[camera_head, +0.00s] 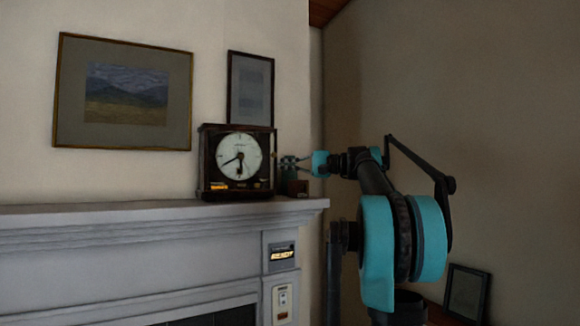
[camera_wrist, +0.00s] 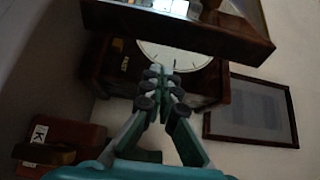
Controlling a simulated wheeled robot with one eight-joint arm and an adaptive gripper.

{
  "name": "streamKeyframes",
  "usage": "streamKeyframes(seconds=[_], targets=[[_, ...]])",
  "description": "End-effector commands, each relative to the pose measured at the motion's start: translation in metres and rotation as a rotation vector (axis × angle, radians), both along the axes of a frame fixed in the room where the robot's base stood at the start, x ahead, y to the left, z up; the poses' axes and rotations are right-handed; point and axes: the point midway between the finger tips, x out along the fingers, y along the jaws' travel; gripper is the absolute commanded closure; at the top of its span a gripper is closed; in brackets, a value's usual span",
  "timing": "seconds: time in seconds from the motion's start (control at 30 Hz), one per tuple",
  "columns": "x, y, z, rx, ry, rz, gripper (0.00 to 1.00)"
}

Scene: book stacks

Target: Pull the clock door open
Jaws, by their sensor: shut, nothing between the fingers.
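The clock (camera_head: 238,162) is a dark wooden box with a white dial, standing upright on the mantel. In the wrist view its dial (camera_wrist: 175,55) is partly hidden by my fingers. A dark wooden frame (camera_wrist: 185,32), apparently the clock door, crosses the top of the wrist view. It seems to stand out from the case, but I cannot tell how far it is open. My gripper (camera_head: 279,160) is at the clock's right side. In the wrist view my gripper (camera_wrist: 166,75) has its fingertips together, empty, near the door's edge; contact is unclear.
The mantel (camera_head: 130,212) runs left from the clock and is bare there. A small dark box (camera_head: 298,187) sits right of the clock, near the mantel's end; a reddish-brown box (camera_wrist: 75,130) shows at lower left in the wrist view. Framed pictures (camera_head: 124,93) (camera_head: 250,88) hang behind.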

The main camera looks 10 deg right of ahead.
Motion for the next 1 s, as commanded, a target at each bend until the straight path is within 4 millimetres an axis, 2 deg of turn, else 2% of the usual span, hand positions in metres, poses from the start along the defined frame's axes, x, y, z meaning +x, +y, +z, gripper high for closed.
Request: streamKeyframes(seconds=[0.2,0.77,1.0], targets=[[-0.017,0.001,-0.001,0.0,0.0,0.002,1.0],[-0.022,0.001,0.0,0.0,0.0,-0.007,1.0],[-0.037,0.001,0.0,0.0,0.0,-0.067,1.0]])
